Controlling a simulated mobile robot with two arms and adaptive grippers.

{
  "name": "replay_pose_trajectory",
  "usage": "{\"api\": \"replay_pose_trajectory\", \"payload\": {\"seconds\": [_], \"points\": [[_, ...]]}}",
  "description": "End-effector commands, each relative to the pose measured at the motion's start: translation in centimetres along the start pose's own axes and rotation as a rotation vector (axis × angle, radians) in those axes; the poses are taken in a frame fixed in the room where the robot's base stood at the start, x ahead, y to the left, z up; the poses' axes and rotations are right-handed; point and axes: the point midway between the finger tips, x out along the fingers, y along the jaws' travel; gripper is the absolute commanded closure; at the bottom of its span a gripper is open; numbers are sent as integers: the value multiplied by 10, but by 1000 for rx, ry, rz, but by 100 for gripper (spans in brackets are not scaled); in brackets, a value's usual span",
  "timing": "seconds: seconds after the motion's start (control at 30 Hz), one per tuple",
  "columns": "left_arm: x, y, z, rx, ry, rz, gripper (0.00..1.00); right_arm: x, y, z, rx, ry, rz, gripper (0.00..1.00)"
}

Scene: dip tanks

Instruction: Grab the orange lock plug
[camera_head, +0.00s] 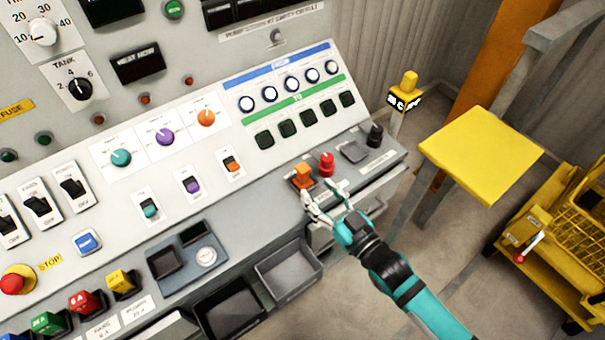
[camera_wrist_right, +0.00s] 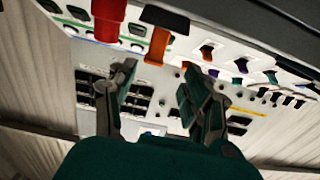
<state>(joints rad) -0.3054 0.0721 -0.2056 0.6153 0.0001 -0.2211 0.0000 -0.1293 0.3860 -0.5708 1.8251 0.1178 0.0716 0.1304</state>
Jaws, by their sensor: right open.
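The orange lock plug (camera_head: 302,176) stands on the lower right ledge of the control panel (camera_head: 225,225), left of a red plug (camera_head: 326,163). In the right wrist view, the orange lock plug (camera_wrist_right: 158,46) shows beyond and between the fingertips, with the red plug (camera_wrist_right: 108,20) to its left. My right gripper (camera_head: 321,191) is open and empty, just in front of the two plugs. It also shows in the right wrist view (camera_wrist_right: 157,82), fingers spread. Contact with the orange plug cannot be made out. My left gripper is not in view.
A black plug (camera_head: 375,134) stands right of the red one. Grey trays (camera_head: 288,270) sit below the panel. A yellow-topped stand (camera_head: 480,152) and a yellow cart (camera_head: 560,240) are at the right. Open floor lies between panel and cart.

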Motion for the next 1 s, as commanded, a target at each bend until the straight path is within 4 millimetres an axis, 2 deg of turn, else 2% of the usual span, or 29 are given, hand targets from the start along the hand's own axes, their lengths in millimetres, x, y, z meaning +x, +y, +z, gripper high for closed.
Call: {"api": "replay_pose_trajectory", "payload": {"seconds": [0.1, 0.2, 0.37, 0.63, 0.93, 1.0], "points": [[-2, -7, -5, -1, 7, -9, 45, 19, 0, -1, 0, 0, 0, 50], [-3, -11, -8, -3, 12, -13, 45, 26, 0, 0, -1, -2, 0, 50], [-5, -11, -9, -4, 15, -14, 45, 37, 3, 1, -1, -1, 1, 50], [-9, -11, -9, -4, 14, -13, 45, 75, 8, 6, -1, 0, 0, 50], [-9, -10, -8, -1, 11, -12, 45, 80, 8, 7, -1, -2, -1, 50], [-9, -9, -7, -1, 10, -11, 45, 80, 8, 7, -1, -2, 0, 58]]}}
